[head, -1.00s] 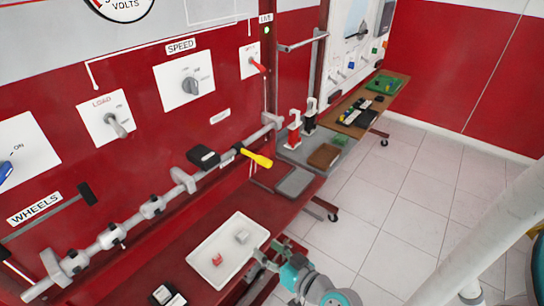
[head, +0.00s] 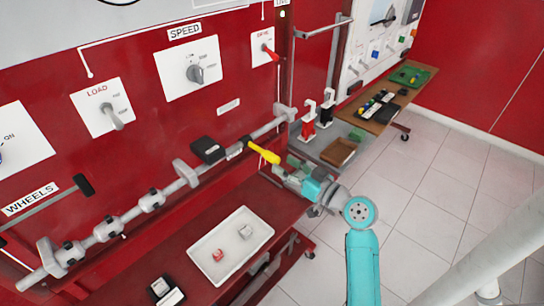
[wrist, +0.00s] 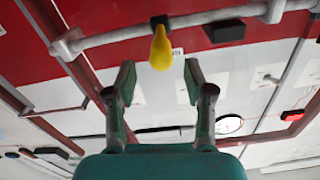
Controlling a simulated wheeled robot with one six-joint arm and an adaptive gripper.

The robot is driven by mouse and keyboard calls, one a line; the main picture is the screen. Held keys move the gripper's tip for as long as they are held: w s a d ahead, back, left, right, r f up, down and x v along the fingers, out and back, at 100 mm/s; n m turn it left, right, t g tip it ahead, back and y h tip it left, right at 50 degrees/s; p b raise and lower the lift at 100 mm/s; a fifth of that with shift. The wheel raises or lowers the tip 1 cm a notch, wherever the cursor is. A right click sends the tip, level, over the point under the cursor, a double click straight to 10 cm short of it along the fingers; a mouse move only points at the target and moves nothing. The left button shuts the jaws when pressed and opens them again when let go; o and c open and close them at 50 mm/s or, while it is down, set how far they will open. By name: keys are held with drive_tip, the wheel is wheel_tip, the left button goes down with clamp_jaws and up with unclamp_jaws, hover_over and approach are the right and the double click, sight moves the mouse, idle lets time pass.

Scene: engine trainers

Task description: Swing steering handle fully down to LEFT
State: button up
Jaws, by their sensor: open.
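The yellow handle (head: 264,152) juts from a black collar on the grey horizontal shaft (head: 222,162) in front of the red panel. In the head view it points out and down to the right. In the wrist view the handle (wrist: 161,48) is near the top centre, its rounded end toward me. My gripper (head: 281,171) is just below and right of the handle's end. My two fingers (wrist: 159,80) are apart, with the handle in line with the gap between them and nothing gripped. I cannot tell how much depth separates them.
A white tray (head: 207,268) with small red and grey parts lies on the red bench below. A brown tray (head: 338,152) and red and black clamps are beyond my gripper.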

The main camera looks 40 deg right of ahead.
sight(279, 162)
drive_tip(key=w, duration=0.6)
drive_tip(key=shift+a, duration=0.2)
drive_tip(key=shift+s, duration=0.1)
clamp_jaws()
